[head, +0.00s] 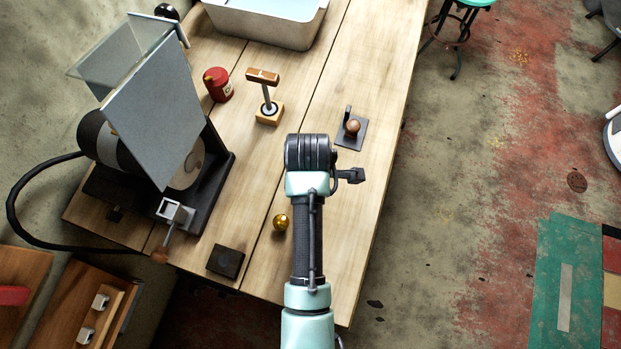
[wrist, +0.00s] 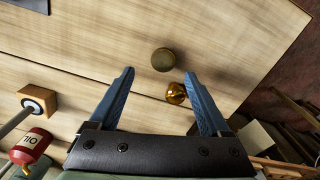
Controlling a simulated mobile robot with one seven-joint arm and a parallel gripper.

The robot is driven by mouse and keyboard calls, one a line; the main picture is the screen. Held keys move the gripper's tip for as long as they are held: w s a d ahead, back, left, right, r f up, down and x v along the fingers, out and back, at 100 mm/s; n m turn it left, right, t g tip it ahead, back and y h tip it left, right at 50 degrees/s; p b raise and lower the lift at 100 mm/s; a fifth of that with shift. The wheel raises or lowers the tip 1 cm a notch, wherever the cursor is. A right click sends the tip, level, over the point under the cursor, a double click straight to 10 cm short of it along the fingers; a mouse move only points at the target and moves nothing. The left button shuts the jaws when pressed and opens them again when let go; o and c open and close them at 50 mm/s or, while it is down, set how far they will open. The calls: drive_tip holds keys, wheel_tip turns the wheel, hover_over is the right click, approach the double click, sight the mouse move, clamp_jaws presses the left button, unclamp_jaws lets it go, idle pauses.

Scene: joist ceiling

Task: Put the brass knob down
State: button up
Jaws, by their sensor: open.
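A shiny gold ball, which looks like the brass knob (head: 281,222), rests on the wooden bench just left of my arm in the head view. In the wrist view the brass knob (wrist: 176,93) shows close to the inner side of the right finger. My gripper (wrist: 158,72) is open, its two blue fingers spread with nothing clasped between them. A duller, olive-brass round piece (wrist: 163,59) lies on the wood beyond the knob, near the fingertip line. My arm hides that piece and my fingers in the head view.
A dark block (head: 226,261) sits near the bench's front edge. A machine with a tilted guard (head: 160,105) stands left. A red can (head: 218,84), a wooden-based stand (head: 268,112) and a dark plate with a round knob (head: 351,134) lie farther back. Bare wood (head: 345,215) lies right of my arm.

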drive_tip(key=shift+s+d+f+p, duration=0.15)
drive_tip(key=shift+f+p, duration=0.2)
drive_tip(key=shift+f, duration=0.9)
drive_tip(key=shift+s+f+p, duration=0.1)
drive_tip(key=shift+f+p, duration=0.2)
drive_tip(key=shift+f, duration=0.95)
clamp_jaws()
